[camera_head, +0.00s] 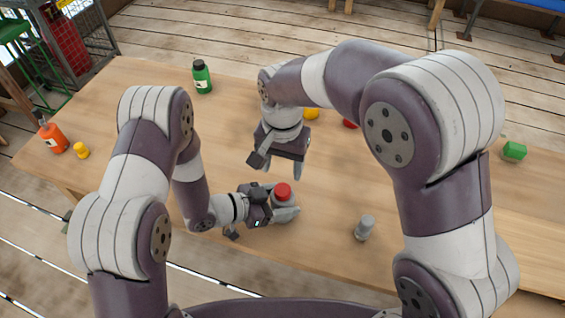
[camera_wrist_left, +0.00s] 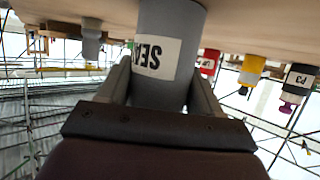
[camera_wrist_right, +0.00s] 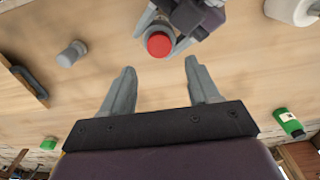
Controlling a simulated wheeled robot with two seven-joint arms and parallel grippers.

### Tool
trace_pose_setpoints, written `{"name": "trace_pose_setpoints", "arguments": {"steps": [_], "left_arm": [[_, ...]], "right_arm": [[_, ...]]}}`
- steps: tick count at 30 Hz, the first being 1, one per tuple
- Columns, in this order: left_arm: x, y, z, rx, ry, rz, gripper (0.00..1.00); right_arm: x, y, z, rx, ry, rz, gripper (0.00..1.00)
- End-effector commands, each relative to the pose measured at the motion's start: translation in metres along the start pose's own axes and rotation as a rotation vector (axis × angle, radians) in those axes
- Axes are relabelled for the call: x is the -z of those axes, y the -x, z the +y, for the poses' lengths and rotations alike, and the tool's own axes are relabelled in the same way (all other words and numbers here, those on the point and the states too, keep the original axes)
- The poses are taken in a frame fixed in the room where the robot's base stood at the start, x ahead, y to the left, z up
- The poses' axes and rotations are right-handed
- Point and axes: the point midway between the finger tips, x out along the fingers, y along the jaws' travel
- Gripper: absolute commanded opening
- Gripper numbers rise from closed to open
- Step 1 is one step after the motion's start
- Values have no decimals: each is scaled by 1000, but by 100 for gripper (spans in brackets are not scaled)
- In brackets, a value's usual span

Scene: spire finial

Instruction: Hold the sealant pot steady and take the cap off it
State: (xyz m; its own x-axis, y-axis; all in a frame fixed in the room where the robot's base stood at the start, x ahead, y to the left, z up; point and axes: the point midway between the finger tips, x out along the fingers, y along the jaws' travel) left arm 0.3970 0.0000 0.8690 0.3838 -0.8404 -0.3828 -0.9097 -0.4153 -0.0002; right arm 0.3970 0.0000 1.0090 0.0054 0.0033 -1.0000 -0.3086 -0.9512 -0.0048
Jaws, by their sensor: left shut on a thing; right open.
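The sealant pot (camera_head: 281,202) is a grey cylinder with a red cap (camera_head: 283,190) on top, near the front of the table. Its white label shows partly in the left wrist view (camera_wrist_left: 157,57), which is upside down. My left gripper (camera_head: 288,211) is shut around the pot's body from the left, below the cap. My right gripper (camera_head: 282,170) is open and empty, pointing down above and behind the pot. In the right wrist view the cap (camera_wrist_right: 159,44) lies just beyond the open fingers (camera_wrist_right: 160,68), apart from them.
A small grey bottle (camera_head: 365,228) stands right of the pot. A green bottle (camera_head: 202,78) is at the back, an orange bottle (camera_head: 53,138) and a yellow item (camera_head: 81,150) at the left. Yellow (camera_head: 312,113) and red (camera_head: 350,124) items sit behind my right arm. A green block (camera_head: 515,150) is far right.

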Motion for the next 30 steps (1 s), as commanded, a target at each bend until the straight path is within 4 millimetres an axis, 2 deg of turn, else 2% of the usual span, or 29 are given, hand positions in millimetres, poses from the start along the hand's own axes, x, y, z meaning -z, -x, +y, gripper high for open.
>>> {"name": "trace_pose_setpoints", "arguments": {"steps": [3, 7, 11, 18, 21, 30], "left_arm": [[0, 0, 0, 0, 1, -1, 0], [0, 0, 0, 0, 1, -1, 0], [0, 0, 0, 0, 1, -1, 0], [0, 0, 0, 0, 1, -1, 0], [0, 0, 0, 0, 1, -1, 0], [0, 0, 0, 0, 0, -1, 0]], "right_arm": [[-1, 0, 1, -4, -239, -3, 61], [-1, -2, 1, -6, -372, -4, 61], [-1, -20, 1, -8, -398, -5, 61], [-1, -64, 2, -8, -395, -5, 61], [-1, -75, 1, -7, -394, -4, 61], [-1, -81, 1, -4, -393, -3, 61]]}}
